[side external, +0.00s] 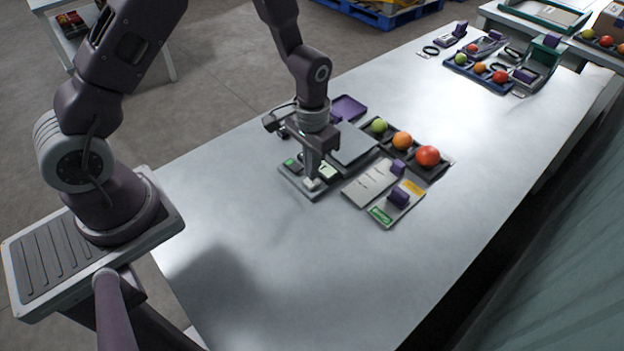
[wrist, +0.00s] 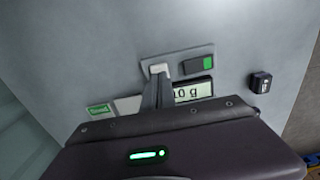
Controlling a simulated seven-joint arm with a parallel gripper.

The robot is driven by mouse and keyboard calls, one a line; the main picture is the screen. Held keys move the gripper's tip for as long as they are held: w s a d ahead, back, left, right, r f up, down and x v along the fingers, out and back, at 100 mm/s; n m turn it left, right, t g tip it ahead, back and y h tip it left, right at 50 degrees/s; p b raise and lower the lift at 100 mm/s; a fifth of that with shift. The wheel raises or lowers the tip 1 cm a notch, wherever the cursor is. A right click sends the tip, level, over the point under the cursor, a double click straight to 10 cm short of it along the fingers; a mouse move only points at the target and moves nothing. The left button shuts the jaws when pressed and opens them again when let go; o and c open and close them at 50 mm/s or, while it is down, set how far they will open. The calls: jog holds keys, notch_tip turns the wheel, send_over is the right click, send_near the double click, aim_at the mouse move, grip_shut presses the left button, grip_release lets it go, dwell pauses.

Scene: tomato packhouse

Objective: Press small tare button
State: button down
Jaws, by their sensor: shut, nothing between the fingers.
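A scale (side external: 355,140) with a grey weighing plate stands on the table. Its front panel (wrist: 205,52) carries a small whitish button (wrist: 159,68), a dark and green button (wrist: 201,64) and a lit display (wrist: 193,91). In the side view the green button (side external: 292,164) sits left of the display (side external: 329,170). My gripper (side external: 312,179) is shut and empty, pointing down over the panel. In the wrist view its fingertips (wrist: 158,80) are right at the whitish button; I cannot tell whether they touch or press it. No button label is readable.
A dark tray (side external: 448,160) holds a green, an orange and a red tomato behind the scale. Cards (side external: 372,183) with purple blocks lie to its right. A purple tray (side external: 348,107) lies behind. The near table surface (side external: 270,260) is clear.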

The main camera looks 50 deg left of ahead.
aim_at(306, 184)
jog(key=shift+f, duration=1)
dwell(0.3)
jog(key=shift+r, duration=2.55)
jog(key=shift+r, duration=0.35)
jog(key=s+r+t, duration=0.2)
jog(key=s+r, duration=0.4)
jog(key=r, duration=0.5)
jog(key=s+r+t, duration=0.2)
jog(key=s+r, duration=0.4)
jog(key=r, duration=0.5)
jog(key=s+r+t, duration=0.1)
jog(key=s+r, duration=0.1)
jog(key=s, duration=0.6)
jog(key=shift+s+a+r+t, duration=0.15)
jog(key=shift+s+a+t, duration=0.15)
jog(key=shift+a, duration=0.15)
